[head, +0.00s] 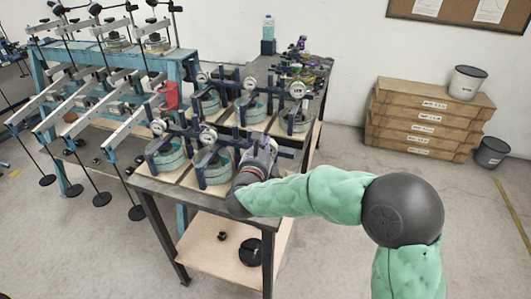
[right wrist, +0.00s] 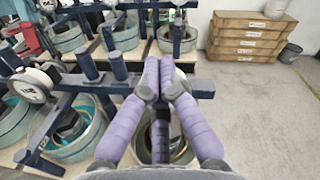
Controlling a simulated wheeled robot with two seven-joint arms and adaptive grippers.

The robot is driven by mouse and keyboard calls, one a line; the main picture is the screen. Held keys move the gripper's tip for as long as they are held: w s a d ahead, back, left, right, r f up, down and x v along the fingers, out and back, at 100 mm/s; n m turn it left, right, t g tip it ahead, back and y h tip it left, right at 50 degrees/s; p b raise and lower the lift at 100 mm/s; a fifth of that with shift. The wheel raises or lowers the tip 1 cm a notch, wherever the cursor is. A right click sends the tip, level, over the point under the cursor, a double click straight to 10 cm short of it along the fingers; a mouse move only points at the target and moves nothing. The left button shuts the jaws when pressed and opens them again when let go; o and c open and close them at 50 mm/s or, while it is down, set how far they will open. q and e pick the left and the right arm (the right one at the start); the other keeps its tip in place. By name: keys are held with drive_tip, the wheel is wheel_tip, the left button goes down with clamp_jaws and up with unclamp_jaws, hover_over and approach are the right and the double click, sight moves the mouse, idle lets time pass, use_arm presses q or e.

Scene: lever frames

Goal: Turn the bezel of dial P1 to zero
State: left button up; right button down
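Several white round dials stand on dark blue frames over round cells on the bench. In the head view one dial (head: 208,135) is left of my right gripper (head: 264,143), and another dial (head: 158,127) is farther left. No label is readable, so I cannot tell which dial is P1. My right gripper is at the right end of the front row. In the right wrist view its purple fingers (right wrist: 159,72) come together at the tips, with nothing visible between them. A white edge (right wrist: 181,75) shows just behind them, mostly hidden. A dial (right wrist: 30,88) is at the left. My left gripper is not in view.
The back row holds more dials, such as one dial (head: 297,90). Lever arms with hanging weights (head: 90,110) fill the left side. Wooden boxes (head: 425,120) and two bins stand at the right wall. The floor right of the bench is clear.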

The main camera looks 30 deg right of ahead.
drive_tip(key=shift+a+f+b, duration=0.1)
drive_tip(key=shift+f+b, duration=0.2)
drive_tip(key=shift+f, duration=0.05)
idle(0.6)
drive_tip(key=shift+r+b+v, duration=0.15)
drive_tip(key=shift+r+v, duration=0.05)
drive_tip(key=shift+v, duration=0.75)
drive_tip(key=shift+r+b+v, duration=0.15)
drive_tip(key=shift+b+v, duration=0.05)
drive_tip(key=shift+v, duration=0.8)
drive_tip(key=shift+r+b+v, duration=0.15)
drive_tip(key=shift+r+v, duration=0.05)
drive_tip(key=shift+v, duration=0.75)
drive_tip(key=w+f+n, duration=0.1)
drive_tip(key=f+n, duration=0.1)
drive_tip(key=n, duration=0.2)
drive_tip(key=w+f+n+p, duration=0.1)
drive_tip(key=w+f+n, duration=0.1)
drive_tip(key=n, duration=0.2)
drive_tip(key=w+f+n, duration=0.2)
drive_tip(key=f+n, duration=0.1)
drive_tip(key=n, duration=0.1)
drive_tip(key=shift+w, duration=0.15)
drive_tip(key=shift+b+x, duration=0.3)
drive_tip(key=shift+x, duration=0.85)
